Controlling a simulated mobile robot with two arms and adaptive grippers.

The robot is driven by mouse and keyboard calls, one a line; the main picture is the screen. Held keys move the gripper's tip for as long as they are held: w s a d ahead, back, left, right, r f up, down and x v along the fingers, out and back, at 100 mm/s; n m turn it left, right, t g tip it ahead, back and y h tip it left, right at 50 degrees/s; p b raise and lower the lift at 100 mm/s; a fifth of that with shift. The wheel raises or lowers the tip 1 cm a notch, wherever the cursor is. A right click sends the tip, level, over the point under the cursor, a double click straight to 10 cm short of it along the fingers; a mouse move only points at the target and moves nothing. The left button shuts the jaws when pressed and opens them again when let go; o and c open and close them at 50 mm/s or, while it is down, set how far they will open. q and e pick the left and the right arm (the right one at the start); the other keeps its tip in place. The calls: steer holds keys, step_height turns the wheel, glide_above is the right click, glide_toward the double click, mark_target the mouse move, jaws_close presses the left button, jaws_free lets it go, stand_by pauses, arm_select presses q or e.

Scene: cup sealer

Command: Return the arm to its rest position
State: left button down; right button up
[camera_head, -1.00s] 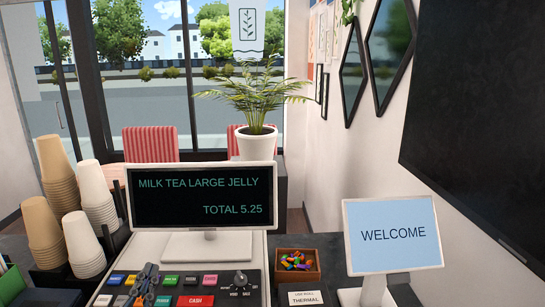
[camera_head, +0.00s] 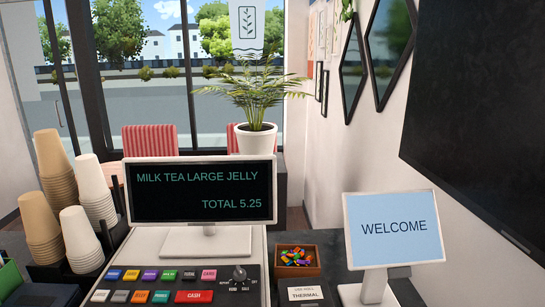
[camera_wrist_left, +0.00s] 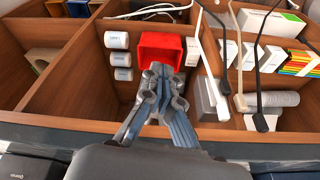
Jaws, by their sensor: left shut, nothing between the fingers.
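My left gripper (camera_wrist_left: 161,85) shows in the left wrist view, shut and empty, its fingertips together. It is over a wooden compartmented drawer or box (camera_wrist_left: 75,70), with the tips in front of a red square bin (camera_wrist_left: 160,48) in the picture. I cannot tell how far above the compartments it is. Neither gripper shows in the head view now. The head view shows the cash register keypad (camera_head: 170,282) and its screen (camera_head: 199,192), which reads "MILK TEA LARGE JELLY, TOTAL 5.25".
White rolls (camera_wrist_left: 119,58) and small boxes sit in the compartments, with cables (camera_wrist_left: 230,60) over them. On the counter stand stacked cups (camera_head: 60,170) at left, a small wooden box (camera_head: 297,262) of colourful pieces, and a WELCOME display (camera_head: 394,230) at right.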

arm_select(q)
step_height(320, 180, down, 16)
steer(key=s+b, duration=0.1)
steer(key=b, duration=0.2)
steer(key=s+a+f+b, duration=0.1)
steer(key=s+f+b, duration=0.1)
steer(key=s+f, duration=0.4)
steer(key=s+a+f+g+b, duration=0.1)
steer(key=s+f, duration=0.5)
steer(key=f, duration=0.6)
steer(key=s+a+f+g+b, duration=0.1)
steer(key=s+f+b, duration=0.2)
steer(key=s+f, duration=0.3)
step_height(320, 180, down, 3)
steer(key=shift+s+a+f, duration=0.15)
steer(key=shift+s+f, duration=0.05)
steer(key=shift+s, duration=0.1)
